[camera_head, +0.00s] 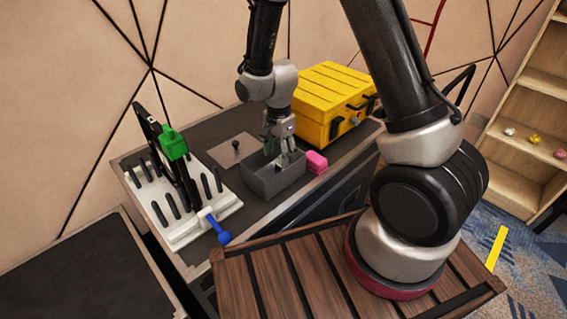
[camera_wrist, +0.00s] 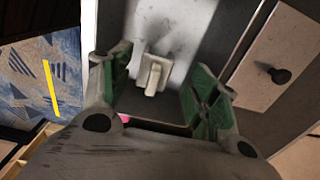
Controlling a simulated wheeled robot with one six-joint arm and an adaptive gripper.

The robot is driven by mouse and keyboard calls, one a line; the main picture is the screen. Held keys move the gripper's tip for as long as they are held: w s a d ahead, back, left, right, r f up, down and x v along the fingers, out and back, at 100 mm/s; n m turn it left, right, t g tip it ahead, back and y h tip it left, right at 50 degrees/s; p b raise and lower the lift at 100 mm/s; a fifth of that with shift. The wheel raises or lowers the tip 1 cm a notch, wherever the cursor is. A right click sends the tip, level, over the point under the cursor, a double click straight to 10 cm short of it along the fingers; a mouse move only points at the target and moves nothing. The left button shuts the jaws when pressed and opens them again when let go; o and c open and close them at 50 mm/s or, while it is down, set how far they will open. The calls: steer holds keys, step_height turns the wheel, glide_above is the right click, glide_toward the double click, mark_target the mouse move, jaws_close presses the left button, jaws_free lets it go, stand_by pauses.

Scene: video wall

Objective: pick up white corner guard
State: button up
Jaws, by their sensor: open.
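The white corner guard (camera_wrist: 152,74) lies in the grey bin, whose front wall (camera_head: 272,186) shows in the head view and whose floor (camera_wrist: 185,28) shows in the wrist view. The guard is a small off-white piece with a raised bar. It is hidden in the head view by the bin and my gripper. My gripper (camera_head: 284,156) points down into the bin. In the wrist view my gripper (camera_wrist: 160,88) is open, with green-padded fingers on either side of the guard. No contact with the guard is visible.
A yellow toolbox (camera_head: 330,100) stands behind the bin and a pink block (camera_head: 317,162) beside it. A white rack (camera_head: 185,205) with black pegs, a green clamp (camera_head: 173,143) and a blue-handled tool (camera_head: 220,232) is at left. A plate with a knob (camera_head: 236,146) lies behind the bin.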

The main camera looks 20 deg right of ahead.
mark_target(280, 162)
steer(key=f, duration=0.5)
steer(key=shift+s+f, duration=0.1)
steer(key=shift+s, duration=0.1)
steer(key=c, duration=1)
